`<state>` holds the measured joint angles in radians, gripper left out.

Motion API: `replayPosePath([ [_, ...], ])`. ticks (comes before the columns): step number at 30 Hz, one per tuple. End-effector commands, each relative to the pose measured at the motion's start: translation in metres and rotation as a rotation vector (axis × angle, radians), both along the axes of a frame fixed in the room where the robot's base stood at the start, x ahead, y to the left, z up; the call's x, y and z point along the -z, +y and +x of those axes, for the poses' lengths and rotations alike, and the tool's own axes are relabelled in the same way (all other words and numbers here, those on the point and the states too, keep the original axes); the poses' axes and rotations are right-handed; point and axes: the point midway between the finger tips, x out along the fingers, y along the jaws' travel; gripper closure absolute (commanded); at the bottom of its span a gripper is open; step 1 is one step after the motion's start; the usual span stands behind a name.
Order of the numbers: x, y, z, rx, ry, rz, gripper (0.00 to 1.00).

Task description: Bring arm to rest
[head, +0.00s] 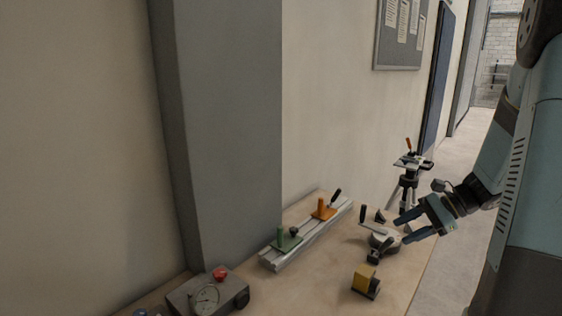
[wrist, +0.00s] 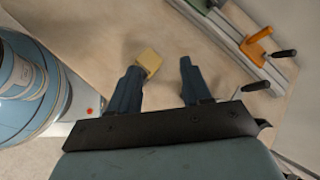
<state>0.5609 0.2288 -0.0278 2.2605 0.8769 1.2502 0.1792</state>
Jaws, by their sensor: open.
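My gripper (head: 406,227) is at the right in the head view, above the table's right edge, with its two blue-grey fingers spread. In the wrist view the fingers (wrist: 157,82) stand apart with bare tabletop between their tips, and nothing is held. My arm reaches in from the right side of the head view. A grey round device with a dark handle (head: 382,240) lies just left of the fingertips; I cannot tell whether they touch.
A tripod (head: 408,180) stands beyond. A grey pillar (head: 230,130) and wall border the left.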

Motion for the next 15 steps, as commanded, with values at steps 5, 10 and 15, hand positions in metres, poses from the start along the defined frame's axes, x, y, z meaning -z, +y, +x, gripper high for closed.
replayPosePath([
  [5,-0.028,0.03,-0.023,-0.158,-0.078,-0.149,0.52],
  [10,-0.049,0.052,-0.046,-0.3,-0.158,-0.289,0.52],
  [15,-0.069,0.068,-0.07,-0.436,-0.246,-0.431,0.52],
])
